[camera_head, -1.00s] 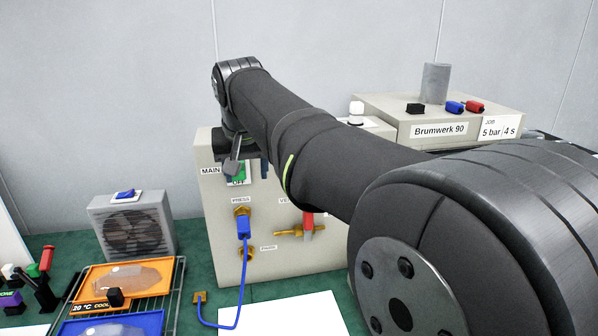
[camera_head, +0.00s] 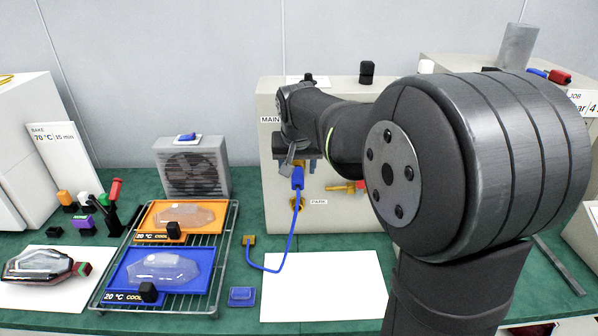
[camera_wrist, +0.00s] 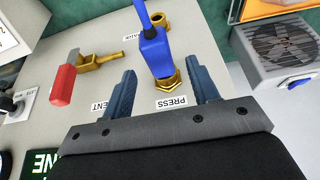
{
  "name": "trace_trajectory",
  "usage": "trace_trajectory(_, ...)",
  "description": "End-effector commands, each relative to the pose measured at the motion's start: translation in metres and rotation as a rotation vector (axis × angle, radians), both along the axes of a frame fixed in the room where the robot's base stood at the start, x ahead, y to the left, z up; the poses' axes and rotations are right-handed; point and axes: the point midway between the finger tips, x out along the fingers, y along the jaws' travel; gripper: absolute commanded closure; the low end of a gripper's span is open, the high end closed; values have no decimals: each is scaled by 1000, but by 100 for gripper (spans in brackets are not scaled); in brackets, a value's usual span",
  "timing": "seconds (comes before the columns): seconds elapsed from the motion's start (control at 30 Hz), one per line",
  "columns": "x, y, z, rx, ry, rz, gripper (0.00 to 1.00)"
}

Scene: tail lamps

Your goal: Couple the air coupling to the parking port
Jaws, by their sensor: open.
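The blue air coupling (camera_head: 298,178) sits on the brass port labelled PRESS, seen in the wrist view (camera_wrist: 170,84). The coupling's blue body (camera_wrist: 153,52) and hose are also clear there. The brass parking port (camera_head: 297,203), labelled PARK, is below it on the beige panel and looks empty. It also shows at the top of the wrist view (camera_wrist: 160,19). My gripper (camera_wrist: 166,72) is open, with one blue finger on each side of the coupling, apart from it. In the head view my wrist hides the PRESS port.
A red-handled brass vent valve (camera_wrist: 75,75) sits beside the coupling. The blue hose (camera_head: 289,245) loops down to a brass fitting (camera_head: 249,240) on the bench. A white sheet (camera_head: 323,286), a rack with orange and blue trays (camera_head: 226,235) and a fan box (camera_head: 192,166) stand nearby.

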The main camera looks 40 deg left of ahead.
Motion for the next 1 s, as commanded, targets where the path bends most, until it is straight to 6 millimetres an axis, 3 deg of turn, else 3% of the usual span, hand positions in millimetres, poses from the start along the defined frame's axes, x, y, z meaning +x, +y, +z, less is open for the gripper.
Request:
trace_trajectory(0.2, 7, 7, -23, 0, 0, 0, 45)
trace_trajectory(0.57, 9, 8, -29, 1, -1, 0, 45)
trace_trajectory(0.6, 9, 8, -29, 1, -1, 0, 47)
trace_trajectory(0.83, 9, 8, -28, 1, -1, 0, 93)
trace_trajectory(0.87, 9, 8, -28, 1, -1, 0, 96)
trace_trajectory(0.9, 8, 8, -28, 1, -1, 0, 77)
trace_trajectory(1.0, 8, 8, -28, 1, -1, 0, 97)
